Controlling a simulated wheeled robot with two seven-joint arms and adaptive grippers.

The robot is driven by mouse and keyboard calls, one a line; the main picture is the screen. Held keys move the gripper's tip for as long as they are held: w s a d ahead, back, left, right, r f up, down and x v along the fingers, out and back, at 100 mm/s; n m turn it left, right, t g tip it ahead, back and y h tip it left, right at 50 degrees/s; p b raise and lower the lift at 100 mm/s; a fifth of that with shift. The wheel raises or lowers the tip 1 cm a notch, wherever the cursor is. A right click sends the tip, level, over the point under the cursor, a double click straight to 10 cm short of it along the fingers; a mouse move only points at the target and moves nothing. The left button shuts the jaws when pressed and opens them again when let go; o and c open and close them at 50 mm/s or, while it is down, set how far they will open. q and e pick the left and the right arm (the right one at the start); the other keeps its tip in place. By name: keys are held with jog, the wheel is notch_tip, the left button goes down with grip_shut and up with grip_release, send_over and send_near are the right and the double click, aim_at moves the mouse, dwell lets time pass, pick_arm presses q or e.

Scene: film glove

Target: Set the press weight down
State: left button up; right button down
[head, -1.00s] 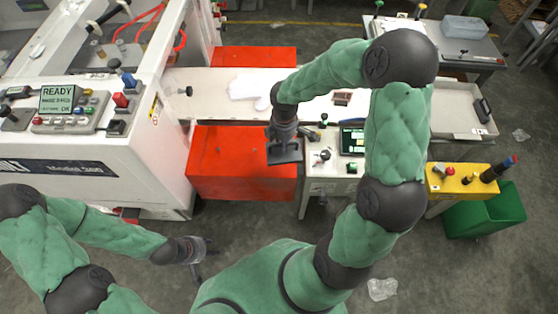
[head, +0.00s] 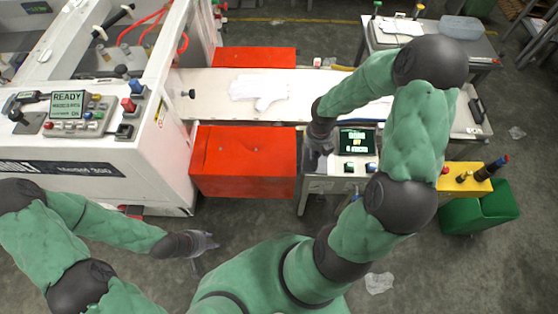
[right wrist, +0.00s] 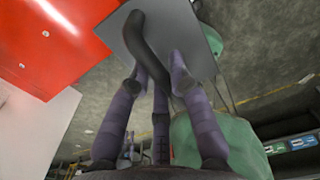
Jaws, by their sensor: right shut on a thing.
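The press weight, a grey flat plate with a dark curved handle, shows in the right wrist view (right wrist: 190,22). My right gripper (right wrist: 160,75) has its purple-grey fingers closed around the handle, and the plate lies beyond them. In the head view my right gripper (head: 318,158) is at the left edge of the small white control stand (head: 335,186), right of the red box. I cannot make out the weight clearly there. My left gripper (head: 204,245) is empty over the floor at lower left, its fingers spread.
A white film glove (head: 262,90) lies on the white belt (head: 215,82). Red boxes (head: 243,160) stand before and behind the belt. A screen (head: 356,141) and buttons sit on the stand. A yellow panel (head: 462,178) and green bin (head: 480,212) are at right.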

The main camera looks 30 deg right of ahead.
jog(key=w+a+f+b, duration=0.1)
jog(key=w+a+f, duration=0.1)
jog(key=w+f, duration=0.1)
jog(key=w+a+f+b, duration=0.1)
jog(key=w+a+f, duration=0.2)
jog(key=w, duration=0.1)
jog(key=w+a+f+b, duration=0.1)
jog(key=w+a+f, duration=0.1)
jog(key=w+f, duration=0.1)
jog(key=shift+w+a, duration=0.25)
jog(key=shift+w, duration=0.05)
jog(key=shift+w+a+f+b, duration=0.15)
jog(key=shift+w+f+b, duration=0.05)
jog(key=shift+f+b, duration=0.15)
jog(key=shift+w+a+f+b, duration=0.15)
jog(key=shift+f+b, duration=0.3)
jog(key=shift+f, duration=1.2)
jog(key=shift+f, duration=0.15)
jog(key=c, duration=1.1)
grip_release()
jog(key=shift+c, duration=0.2)
